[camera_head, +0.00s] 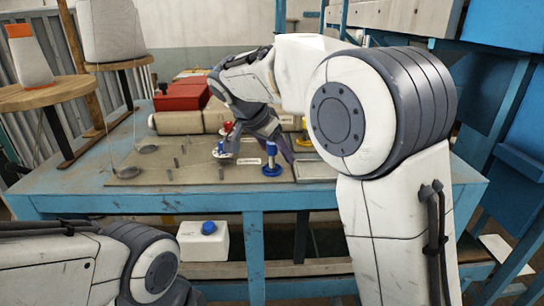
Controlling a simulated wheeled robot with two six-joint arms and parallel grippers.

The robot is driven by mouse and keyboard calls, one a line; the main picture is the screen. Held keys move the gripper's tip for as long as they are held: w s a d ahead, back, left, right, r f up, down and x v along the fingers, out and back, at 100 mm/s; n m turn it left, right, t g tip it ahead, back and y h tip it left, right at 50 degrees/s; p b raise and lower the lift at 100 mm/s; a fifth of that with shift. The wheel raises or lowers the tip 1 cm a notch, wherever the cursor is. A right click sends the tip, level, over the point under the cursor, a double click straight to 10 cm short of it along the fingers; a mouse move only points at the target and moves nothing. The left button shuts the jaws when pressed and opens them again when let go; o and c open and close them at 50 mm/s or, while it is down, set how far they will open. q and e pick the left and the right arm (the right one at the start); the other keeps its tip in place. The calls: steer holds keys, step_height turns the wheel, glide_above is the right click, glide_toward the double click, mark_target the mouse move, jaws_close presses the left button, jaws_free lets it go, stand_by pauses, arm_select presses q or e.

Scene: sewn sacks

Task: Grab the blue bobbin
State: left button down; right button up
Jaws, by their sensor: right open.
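The blue bobbin (271,160) stands upright on the tan board on the blue table, with a blue round base. My right gripper (257,149) is open, with its fingers pointing down toward the board behind and around the bobbin. The bobbin looks apart from the fingers, but their exact spacing in depth is hard to tell. My left arm is low at the left, and its gripper is out of view.
Small red, white and blue items (221,151) stand left of the bobbin, partly behind a finger. A shallow tray (315,171) lies to its right.

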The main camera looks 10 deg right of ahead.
jaws_close()
